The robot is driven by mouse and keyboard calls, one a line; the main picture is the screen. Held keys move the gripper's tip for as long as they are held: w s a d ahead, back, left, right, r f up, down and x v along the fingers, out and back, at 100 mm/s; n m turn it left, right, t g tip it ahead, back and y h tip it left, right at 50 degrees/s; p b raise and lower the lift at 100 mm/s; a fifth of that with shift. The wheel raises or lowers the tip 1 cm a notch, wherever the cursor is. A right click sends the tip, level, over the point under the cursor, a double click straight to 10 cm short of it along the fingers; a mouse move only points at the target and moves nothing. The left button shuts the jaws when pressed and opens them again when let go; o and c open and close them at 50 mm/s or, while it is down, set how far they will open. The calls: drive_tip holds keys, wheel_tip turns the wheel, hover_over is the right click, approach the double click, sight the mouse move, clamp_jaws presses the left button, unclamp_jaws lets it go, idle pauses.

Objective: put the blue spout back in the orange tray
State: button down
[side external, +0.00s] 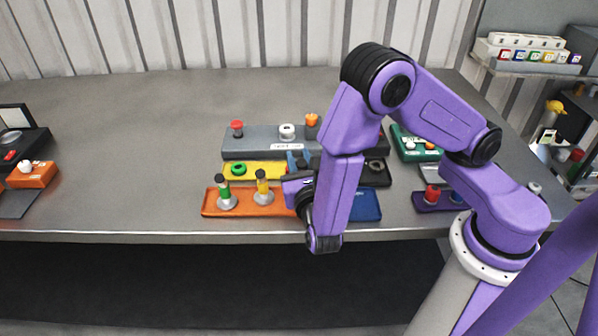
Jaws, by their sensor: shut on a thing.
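The orange tray (242,210) lies near the front edge of the table. A green spout (224,192) and a yellow spout (262,188) stand upright in it, on grey conical feet. My gripper (297,168) is low over the tray's right end, partly hidden by my own forearm and wrist. A small blue part, the blue spout (292,161), shows at the gripper's end, and the gripper is shut on it. Most of the spout, its foot and the tray's right end are hidden, so I cannot tell whether it touches the tray.
A yellow tray (262,178) with a green ring (238,169) lies behind the orange tray. A grey rack (243,147) with red, white and orange knobs stands farther back. A blue tray (367,207) lies right of my forearm. The table's left middle is clear.

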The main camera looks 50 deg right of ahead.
drive_tip(key=shift+f, duration=1.6)
drive_tip(key=c, duration=0.9)
unclamp_jaws()
drive_tip(key=shift+f, duration=0.15)
drive_tip(key=shift+c, duration=0.2)
